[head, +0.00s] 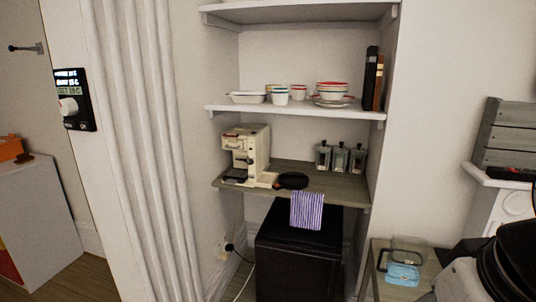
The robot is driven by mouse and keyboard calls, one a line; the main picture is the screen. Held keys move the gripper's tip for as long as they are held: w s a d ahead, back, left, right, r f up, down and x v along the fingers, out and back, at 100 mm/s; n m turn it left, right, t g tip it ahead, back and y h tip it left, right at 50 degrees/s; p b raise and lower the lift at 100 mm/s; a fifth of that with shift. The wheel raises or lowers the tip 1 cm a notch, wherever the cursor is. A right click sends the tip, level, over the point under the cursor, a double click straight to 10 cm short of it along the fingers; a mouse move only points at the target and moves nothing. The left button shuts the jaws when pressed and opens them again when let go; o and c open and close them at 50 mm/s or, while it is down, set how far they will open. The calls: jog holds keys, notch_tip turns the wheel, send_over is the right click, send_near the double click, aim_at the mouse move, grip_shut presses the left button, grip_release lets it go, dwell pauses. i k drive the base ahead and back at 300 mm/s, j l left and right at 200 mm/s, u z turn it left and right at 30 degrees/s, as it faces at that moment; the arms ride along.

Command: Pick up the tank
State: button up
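No thing in the head view is plainly a tank. A clear, box-like container (409,243) on the low wooden side table (378,284) at the lower right could be it, but I cannot tell. A light blue container (403,275) lies in front of it on the same table. A cream coffee machine (245,152) stands on the wooden shelf; no separate tank on it can be made out. Part of my arm shows at the lower right corner, close to the side table. My gripper's fingers are not in view.
Three clear jars (340,158) and a black round item (292,181) share the wooden shelf. Grey slatted crate (508,140) at right.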

aim_at(406, 258)
jog(key=z, duration=0.95)
jog(key=j+z, duration=0.15)
jog(key=j, duration=0.35)
jog(key=j+z, duration=0.1)
jog(key=j, duration=0.4)
jog(key=k+j+z, duration=0.15)
jog(key=j, duration=0.3)
jog(key=j+z, duration=0.1)
jog(key=j, duration=0.4)
jog(key=k+j+z, duration=0.15)
jog(key=j, duration=0.35)
jog(key=k+j+z, duration=0.15)
jog(key=j, duration=0.3)
